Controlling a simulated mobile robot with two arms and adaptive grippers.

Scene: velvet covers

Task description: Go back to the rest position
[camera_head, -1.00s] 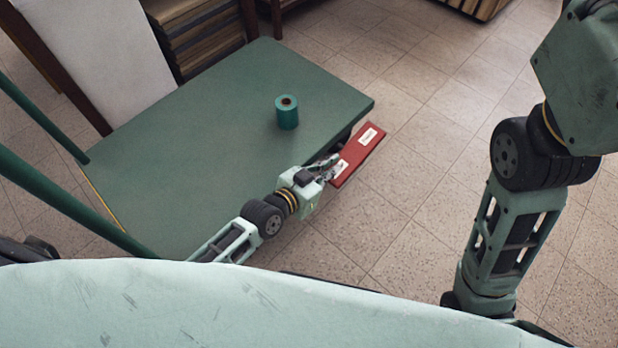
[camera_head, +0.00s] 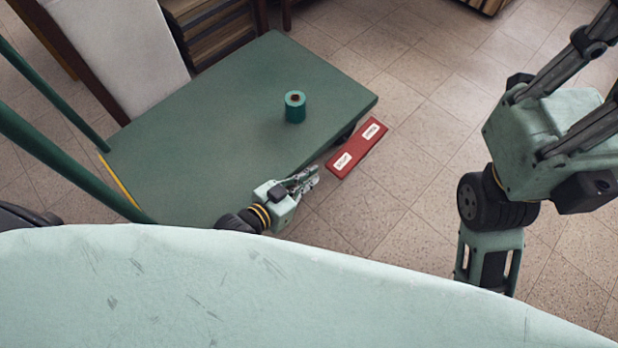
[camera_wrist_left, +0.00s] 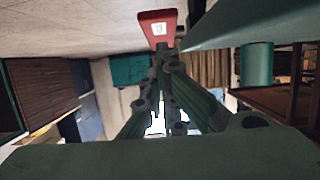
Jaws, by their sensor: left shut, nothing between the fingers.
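My left gripper (camera_head: 307,181) is shut and empty in the head view, near the front right edge of the green platform (camera_head: 190,130). Its fingers show in the left wrist view (camera_wrist_left: 162,58), closed together at the tips. My right arm stands at the right of the head view. Its upper part shows, and its gripper fingers cannot be made out.
A red board (camera_head: 357,148) with two white labels is beyond the left fingertips, apart from them in the head view. A green roll (camera_head: 295,107) stands on the platform. Green rails and a white panel (camera_head: 120,50) are at left. Tiled floor is clear at right.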

